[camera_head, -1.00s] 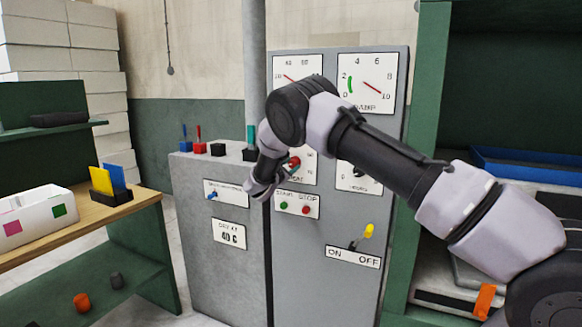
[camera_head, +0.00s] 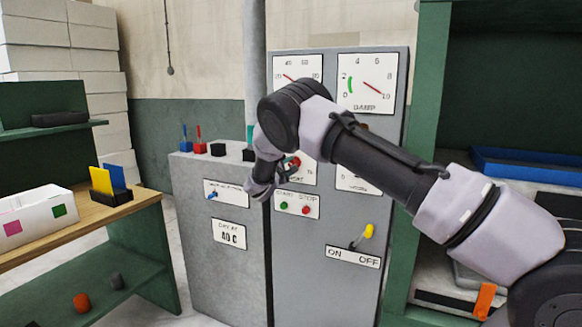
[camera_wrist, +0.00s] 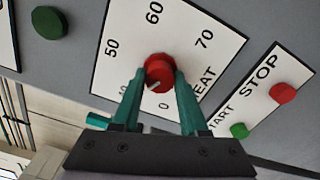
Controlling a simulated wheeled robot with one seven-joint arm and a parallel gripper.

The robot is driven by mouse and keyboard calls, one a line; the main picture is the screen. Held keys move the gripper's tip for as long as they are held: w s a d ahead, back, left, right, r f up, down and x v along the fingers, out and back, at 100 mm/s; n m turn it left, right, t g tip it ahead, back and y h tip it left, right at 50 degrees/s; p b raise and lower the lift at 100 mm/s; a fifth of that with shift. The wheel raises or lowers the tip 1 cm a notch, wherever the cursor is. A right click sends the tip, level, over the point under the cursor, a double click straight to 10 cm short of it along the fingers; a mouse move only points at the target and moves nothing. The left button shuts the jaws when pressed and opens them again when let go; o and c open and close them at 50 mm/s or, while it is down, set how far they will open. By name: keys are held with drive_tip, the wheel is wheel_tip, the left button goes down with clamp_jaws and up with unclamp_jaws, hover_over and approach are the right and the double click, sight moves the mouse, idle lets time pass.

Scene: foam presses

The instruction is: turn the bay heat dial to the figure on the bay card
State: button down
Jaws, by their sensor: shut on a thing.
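The red heat dial (camera_wrist: 159,72) is on a white plate lettered HEAT in the wrist view, with figures 0, 40, 50, 60 and 70 around it. Its white mark points between 0 and 40, closer to 0. My gripper (camera_wrist: 160,78) is shut on the dial, with one green finger on each side. In the head view the dial (camera_head: 293,162) is partly hidden by my arm.
A START STOP plate (camera_head: 297,205) with green and red buttons sits just below the dial. A yellow-tipped ON/OFF lever (camera_head: 367,232) is lower right. Two gauges top the panel; a green shelf (camera_head: 425,150) stands at right.

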idle(0.4)
drive_tip(key=shift+c, duration=2.2)
unclamp_jaws()
drive_tip(key=shift+s+a, duration=0.1)
drive_tip(key=shift+s, duration=0.05)
drive_tip(key=v, duration=1)
drive_tip(key=shift+s, duration=0.25)
drive_tip(key=shift+a, duration=0.1)
